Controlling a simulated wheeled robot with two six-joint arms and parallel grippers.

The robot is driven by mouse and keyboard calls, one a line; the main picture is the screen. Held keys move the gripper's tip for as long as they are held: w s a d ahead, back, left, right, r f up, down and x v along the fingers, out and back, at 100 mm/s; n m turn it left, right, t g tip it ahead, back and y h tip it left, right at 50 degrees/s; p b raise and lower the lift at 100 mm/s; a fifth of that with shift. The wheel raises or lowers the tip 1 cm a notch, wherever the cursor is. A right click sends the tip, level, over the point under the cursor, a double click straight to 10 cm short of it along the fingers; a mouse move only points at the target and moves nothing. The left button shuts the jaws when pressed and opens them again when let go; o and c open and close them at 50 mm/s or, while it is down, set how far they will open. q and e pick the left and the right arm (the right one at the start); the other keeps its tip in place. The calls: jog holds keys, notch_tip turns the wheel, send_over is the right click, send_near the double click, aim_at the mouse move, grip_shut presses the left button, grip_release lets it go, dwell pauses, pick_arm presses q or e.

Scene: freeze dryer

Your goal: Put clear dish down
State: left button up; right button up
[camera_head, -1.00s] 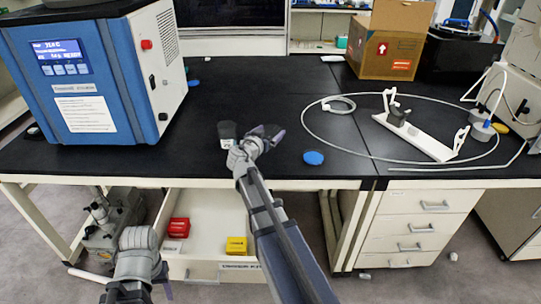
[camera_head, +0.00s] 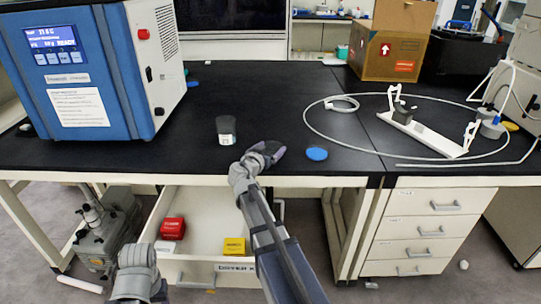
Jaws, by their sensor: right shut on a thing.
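My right gripper (camera_head: 266,152) is over the front edge of the black bench, with its dark jaws toward the right. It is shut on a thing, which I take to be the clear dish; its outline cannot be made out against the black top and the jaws. A small dark see-through cup (camera_head: 225,126) with a white label stands upright on the bench, left of the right gripper and apart from it. My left gripper (camera_head: 144,298) is low at the bottom left, cut by the frame edge, so its jaws are mostly hidden.
A blue disc (camera_head: 317,153) lies right of the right gripper. A blue and white freeze dryer (camera_head: 80,75) stands at left. A white stand (camera_head: 428,134) sits inside a hose loop at right. An open drawer (camera_head: 207,205) holds red and yellow boxes. The bench middle (camera_head: 265,100) is clear.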

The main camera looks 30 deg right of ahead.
jog(key=shift+f, duration=0.15)
jog(key=o, duration=1)
jog(key=shift+r, duration=0.2)
jog(key=p+v, duration=0.3)
jog(key=v, duration=0.9)
